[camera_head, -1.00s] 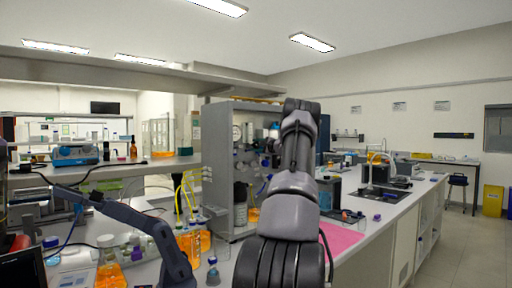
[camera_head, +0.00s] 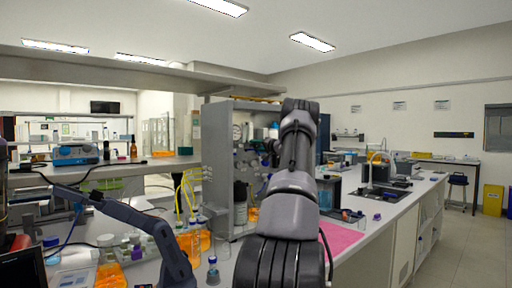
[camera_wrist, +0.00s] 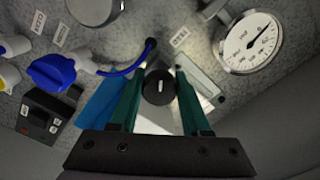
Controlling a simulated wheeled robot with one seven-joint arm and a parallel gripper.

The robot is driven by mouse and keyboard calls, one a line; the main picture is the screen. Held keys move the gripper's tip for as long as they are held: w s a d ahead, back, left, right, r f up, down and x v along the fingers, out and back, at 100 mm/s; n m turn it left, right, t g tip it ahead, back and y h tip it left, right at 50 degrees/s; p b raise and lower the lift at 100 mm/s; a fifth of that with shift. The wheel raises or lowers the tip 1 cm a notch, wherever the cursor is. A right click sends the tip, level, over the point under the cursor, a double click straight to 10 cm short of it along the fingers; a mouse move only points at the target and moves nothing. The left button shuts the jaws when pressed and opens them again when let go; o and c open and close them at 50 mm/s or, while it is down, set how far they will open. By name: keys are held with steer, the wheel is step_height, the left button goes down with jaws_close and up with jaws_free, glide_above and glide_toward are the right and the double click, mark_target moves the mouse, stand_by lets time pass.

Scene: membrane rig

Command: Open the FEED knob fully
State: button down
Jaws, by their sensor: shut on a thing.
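In the wrist view a round black knob (camera_wrist: 159,88) with a white pointer mark sits on the grey speckled panel (camera_wrist: 205,52). The pointer runs roughly up and down in the picture. My gripper (camera_wrist: 160,80) has its two green fingers on either side of the knob, shut on it. A small label (camera_wrist: 179,37) is above the knob; its lettering is too small to read surely. In the head view my arm hides the knob and the gripper in front of the grey rig (camera_head: 217,165).
In the wrist view a round dial gauge (camera_wrist: 250,42) is at the upper right. A blue fitting (camera_wrist: 52,70) with a blue tube is left of the knob. A black switch box (camera_wrist: 45,118) is lower left. In the head view, bottles with orange liquid (camera_head: 190,240) stand beside the rig.

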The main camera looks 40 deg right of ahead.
steer(key=n, duration=0.5)
steer(key=shift+d+f+n, duration=0.1)
steer(key=shift+f+n, duration=0.15)
steer(key=shift+n, duration=0.05)
steer(key=n, duration=0.4)
steer(key=shift+n, duration=0.4)
steer(key=c, duration=0.5)
jaws_free()
steer(key=shift+c, duration=0.2)
steer(key=shift+o, duration=0.6)
steer(key=shift+r, duration=0.1)
steer(key=s+d, duration=0.1)
steer(key=s, duration=0.9)
steer(key=shift+s, duration=0.4)
